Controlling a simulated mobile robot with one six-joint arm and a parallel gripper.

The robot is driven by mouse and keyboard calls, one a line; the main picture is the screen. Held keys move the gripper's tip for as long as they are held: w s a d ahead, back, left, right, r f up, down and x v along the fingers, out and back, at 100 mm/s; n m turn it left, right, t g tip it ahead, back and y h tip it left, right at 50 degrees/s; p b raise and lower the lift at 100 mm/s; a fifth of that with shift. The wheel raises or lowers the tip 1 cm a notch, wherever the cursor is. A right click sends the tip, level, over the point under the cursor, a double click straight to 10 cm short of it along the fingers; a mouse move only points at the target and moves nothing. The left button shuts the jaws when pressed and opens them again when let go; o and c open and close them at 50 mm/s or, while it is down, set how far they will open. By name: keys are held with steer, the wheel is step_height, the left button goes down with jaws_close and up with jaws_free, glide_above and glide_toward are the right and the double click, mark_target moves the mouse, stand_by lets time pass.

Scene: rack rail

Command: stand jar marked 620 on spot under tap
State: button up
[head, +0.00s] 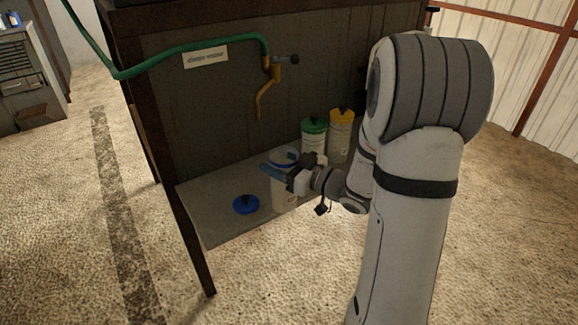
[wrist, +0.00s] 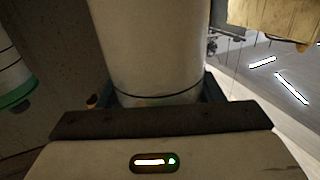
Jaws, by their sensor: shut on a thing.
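A white jar (head: 285,195) with a blue band near its top is on the low grey shelf, or just above it; I cannot tell which. My gripper (head: 283,173) is shut around its upper part from the right. The jar fills the upper middle of the wrist view (wrist: 150,45), between the fingers. No number is readable on it. The brass tap (head: 268,82) hangs from the dark panel, above and a little left of the jar, its spout pointing down.
A green-lidded jar (head: 314,139) and a yellow-lidded jar (head: 341,132) stand behind, to the right. A green hose (head: 180,52) runs to the tap. A dark leg (head: 193,240) stands at the shelf's left.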

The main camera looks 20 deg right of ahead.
steer(key=w+a+f, duration=0.1)
steer(key=w+a, duration=0.3)
steer(key=w, duration=0.8)
steer(key=shift+b, duration=0.3)
steer(key=shift+s+d, duration=0.2)
steer(key=shift+s, duration=0.05)
stand_by(0.3)
steer(key=shift+f+b, duration=0.55)
steer(key=shift+f, duration=0.15)
steer(key=o, duration=1.4)
